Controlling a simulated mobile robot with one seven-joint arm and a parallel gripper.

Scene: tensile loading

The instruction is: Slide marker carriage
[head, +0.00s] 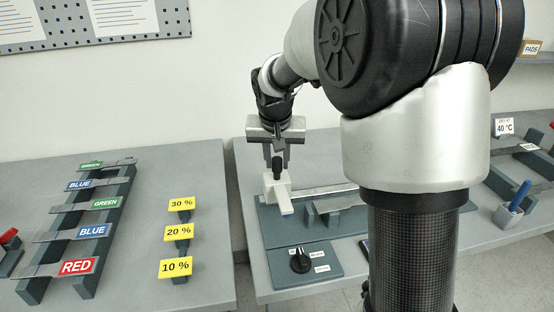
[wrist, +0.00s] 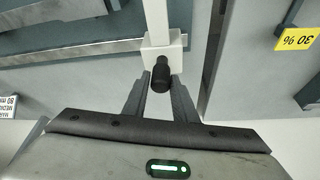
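The marker carriage is a small white block with a black knob. In the head view the carriage (head: 276,190) sits at the left end of the pale rail (head: 322,191) on the grey-blue base; its knob (head: 277,164) points up. The wrist view shows the white block (wrist: 149,51) on the rail and the knob (wrist: 161,74) in front of it. My gripper (head: 274,150) is directly above the carriage. In the wrist view its two fingers (wrist: 161,92) flank the knob closely, one on each side. Whether they touch it I cannot tell.
A black rotary knob (head: 300,261) is on the base's front plate. The left table holds a rack of colour-labelled strips (head: 93,231) and yellow percent signs (head: 177,232). A gap separates the two tables. A blue-handled tool in a holder (head: 508,216) stands at right.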

